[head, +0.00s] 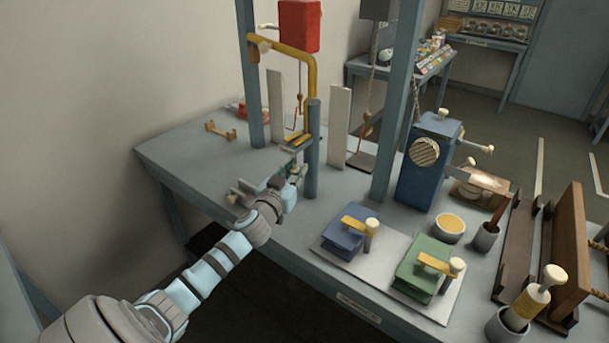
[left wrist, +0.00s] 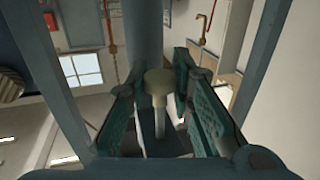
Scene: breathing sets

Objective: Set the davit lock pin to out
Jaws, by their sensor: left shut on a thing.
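A pin with a cream knob and grey shaft (left wrist: 158,90) shows between my finger pads in the left wrist view; I take it for the davit lock pin. My left gripper (head: 291,174) is shut on it, beside a short blue-grey post (head: 312,150); it also shows in the left wrist view (left wrist: 160,100). The gripper hides the pin in the head view. The yellow davit arm (head: 290,52) bends over above, with a hook and red line hanging from it. My right gripper is not in view.
Tall blue-grey uprights (head: 398,100) and pale vertical boards (head: 339,125) stand close around the gripper. A blue box with knobs (head: 430,165) is to the right. Blue (head: 345,235) and green (head: 420,270) blocks sit at the front.

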